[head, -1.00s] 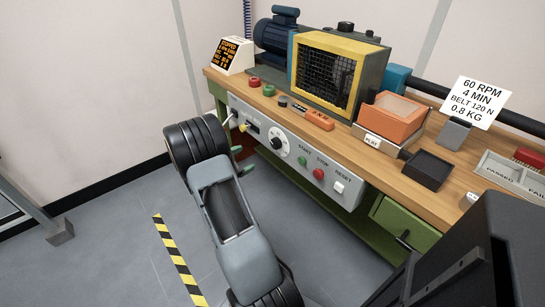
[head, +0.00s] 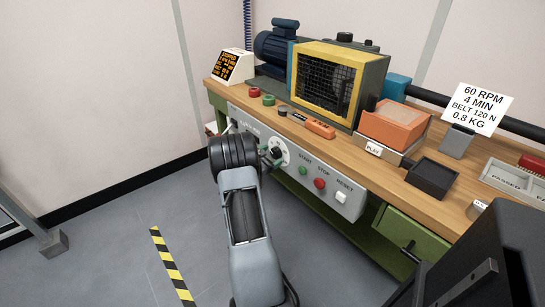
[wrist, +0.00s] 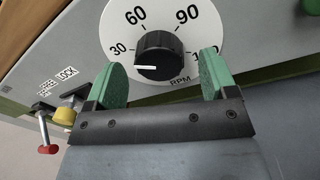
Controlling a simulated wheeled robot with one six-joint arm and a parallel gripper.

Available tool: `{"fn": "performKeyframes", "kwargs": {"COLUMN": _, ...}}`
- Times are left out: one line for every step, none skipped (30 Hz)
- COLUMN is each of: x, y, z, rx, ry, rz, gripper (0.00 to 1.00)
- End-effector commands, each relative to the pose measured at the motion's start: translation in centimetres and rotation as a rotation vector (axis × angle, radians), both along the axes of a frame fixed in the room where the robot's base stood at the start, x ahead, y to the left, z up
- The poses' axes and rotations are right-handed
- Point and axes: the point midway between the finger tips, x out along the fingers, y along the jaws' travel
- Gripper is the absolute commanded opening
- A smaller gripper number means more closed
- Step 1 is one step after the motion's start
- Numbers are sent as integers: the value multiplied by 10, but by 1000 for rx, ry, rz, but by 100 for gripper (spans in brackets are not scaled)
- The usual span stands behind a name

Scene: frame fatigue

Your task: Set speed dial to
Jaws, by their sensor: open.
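The speed dial (wrist: 180,22) is a white disc with a black knob (wrist: 160,52) on the grey front panel. In the wrist view its marks read 30, 60, 90 and one partly hidden by a finger, with RPM below. The knob's white pointer points left, a little below the 30 mark. My gripper (wrist: 162,66) is open, its green fingers left and right of the knob's lower part in the picture; I cannot tell whether they touch it. In the head view the dial (head: 285,154) is partly hidden behind my arm.
A green START button (head: 303,170), red STOP button (head: 320,183) and white RESET button (head: 341,197) sit right of the dial. A red-tipped lever (wrist: 47,148) and yellow LOCK part (wrist: 65,116) lie left. A card (head: 477,108) reads 60 RPM, 4 MIN, BELT 120 N, 0.8 KG.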

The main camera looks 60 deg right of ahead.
Motion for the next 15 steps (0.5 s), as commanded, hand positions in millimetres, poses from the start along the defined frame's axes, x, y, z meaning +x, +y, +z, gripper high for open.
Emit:
{"fn": "performKeyframes", "kwargs": {"x": -1, "y": -4, "z": 0, "rx": 0, "ry": 0, "rz": -2, "gripper": 79}}
{"fn": "performKeyframes", "kwargs": {"x": -2, "y": -5, "z": 0, "rx": 0, "ry": 0, "rz": -2, "gripper": 79}}
{"fn": "performKeyframes", "kwargs": {"x": -2, "y": -7, "z": 0, "rx": 0, "ry": 0, "rz": -2, "gripper": 79}}
{"fn": "performKeyframes", "kwargs": {"x": -3, "y": -8, "z": 0, "rx": 0, "ry": 0, "rz": -2, "gripper": 79}}
{"fn": "performKeyframes", "kwargs": {"x": -3, "y": -9, "z": 0, "rx": 0, "ry": 0, "rz": -1, "gripper": 79}}
{"fn": "performKeyframes", "kwargs": {"x": -3, "y": -10, "z": 0, "rx": 0, "ry": 0, "rz": -1, "gripper": 79}}
{"fn": "performKeyframes", "kwargs": {"x": -3, "y": -10, "z": 0, "rx": 0, "ry": 0, "rz": -1, "gripper": 79}}
{"fn": "performKeyframes", "kwargs": {"x": -3, "y": -10, "z": 0, "rx": 0, "ry": 1, "rz": 0, "gripper": 79}}
{"fn": "performKeyframes", "kwargs": {"x": -3, "y": -10, "z": 0, "rx": 0, "ry": 1, "rz": 0, "gripper": 79}}
{"fn": "performKeyframes", "kwargs": {"x": -3, "y": -10, "z": 0, "rx": 0, "ry": 1, "rz": 0, "gripper": 79}}
{"fn": "performKeyframes", "kwargs": {"x": -3, "y": -10, "z": 0, "rx": 0, "ry": 1, "rz": 0, "gripper": 79}}
{"fn": "performKeyframes", "kwargs": {"x": -3, "y": -10, "z": 0, "rx": 0, "ry": 1, "rz": 0, "gripper": 79}}
{"fn": "performKeyframes", "kwargs": {"x": -3, "y": -10, "z": 0, "rx": 0, "ry": 1, "rz": 0, "gripper": 79}}
{"fn": "performKeyframes", "kwargs": {"x": -3, "y": -10, "z": 0, "rx": 0, "ry": 1, "rz": 0, "gripper": 79}}
{"fn": "performKeyframes", "kwargs": {"x": -3, "y": -10, "z": 0, "rx": 0, "ry": 1, "rz": 0, "gripper": 77}}
